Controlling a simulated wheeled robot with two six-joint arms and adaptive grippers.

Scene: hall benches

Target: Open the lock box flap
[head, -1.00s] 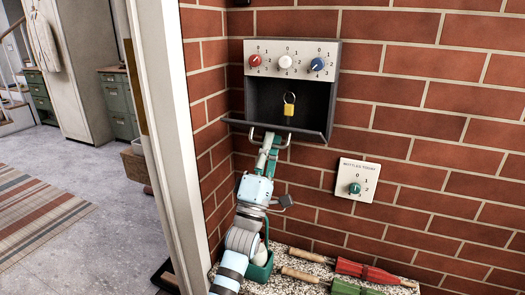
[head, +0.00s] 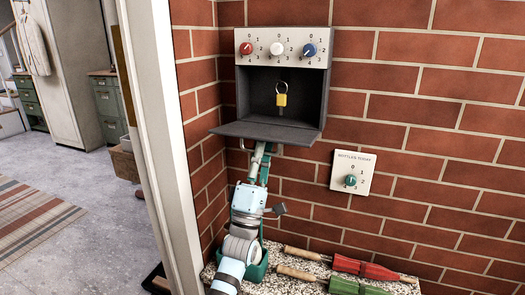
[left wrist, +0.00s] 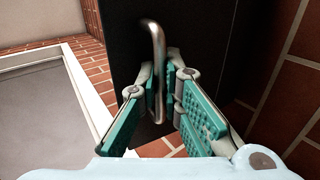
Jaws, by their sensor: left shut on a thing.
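The grey lock box (head: 243,92) is fixed to the brick wall, with its dark inside showing. Its flap (head: 265,130) is hinged along the bottom, swung down and roughly level, sticking out from the box. A yellow padlock (head: 281,100) with a ring hangs inside. My left gripper (head: 260,155) is below the flap, reaching up from the front. In the left wrist view it is shut on the metal flap handle (left wrist: 155,45), which stands on the dark flap face (left wrist: 205,30). My right gripper is out of view.
Red, white and blue dials (head: 278,48) sit above the box opening. A white plate with a green dial (head: 352,172) is on the wall to the right. Red and green tools (head: 365,268) lie on the speckled bench below. A white door frame (head: 160,130) stands left.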

